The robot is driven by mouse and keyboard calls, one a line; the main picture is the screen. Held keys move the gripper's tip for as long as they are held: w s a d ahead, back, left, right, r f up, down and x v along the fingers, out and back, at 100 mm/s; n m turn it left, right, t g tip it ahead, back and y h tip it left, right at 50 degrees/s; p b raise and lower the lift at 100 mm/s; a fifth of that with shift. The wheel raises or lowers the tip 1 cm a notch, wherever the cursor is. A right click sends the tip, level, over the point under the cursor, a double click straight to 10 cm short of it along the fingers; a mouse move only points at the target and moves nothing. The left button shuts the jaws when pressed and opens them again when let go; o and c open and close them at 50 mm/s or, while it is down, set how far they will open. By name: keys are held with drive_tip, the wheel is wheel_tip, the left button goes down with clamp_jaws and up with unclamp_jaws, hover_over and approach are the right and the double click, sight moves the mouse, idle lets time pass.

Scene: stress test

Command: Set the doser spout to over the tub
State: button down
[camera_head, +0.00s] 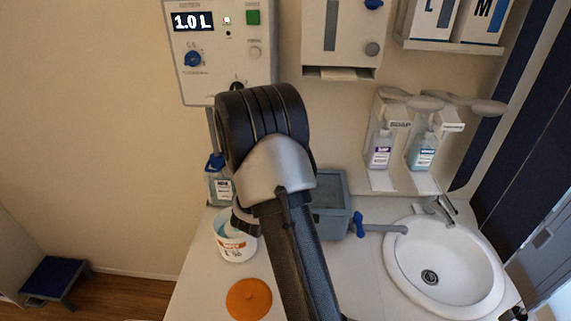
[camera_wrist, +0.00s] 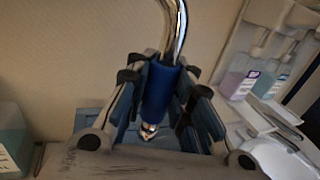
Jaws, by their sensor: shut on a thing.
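The doser (camera_head: 219,60) is a pale wall box at the upper left of the head view, with a display reading 1.0 L. Its chrome spout (camera_wrist: 181,30) has a blue sleeve (camera_wrist: 160,88) and a metal tip pointing down in the wrist view. My gripper (camera_wrist: 162,90) is shut on the blue sleeve, one finger on each side. In the head view my arm hides the spout and my fingers. The white tub (camera_head: 238,247) with an orange label stands open on the counter, partly behind my arm. I cannot tell exactly what lies under the spout tip.
An orange lid (camera_head: 249,299) lies in front of the tub. A grey-blue basin (camera_head: 332,222) with a blue-handled tap stands right of my arm, beside the white sink (camera_head: 455,265). A bottle (camera_head: 219,188) stands behind the tub. Two soap dispensers (camera_head: 381,150) (camera_head: 423,152) hang at the right.

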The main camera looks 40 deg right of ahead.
drive_tip(key=shift+d+f, duration=0.1)
drive_tip(key=shift+d, duration=0.95)
drive_tip(key=c, duration=1.6)
unclamp_jaws()
drive_tip(key=shift+s, duration=0.1)
drive_tip(key=shift+o, duration=1)
drive_tip(key=v, duration=1.2)
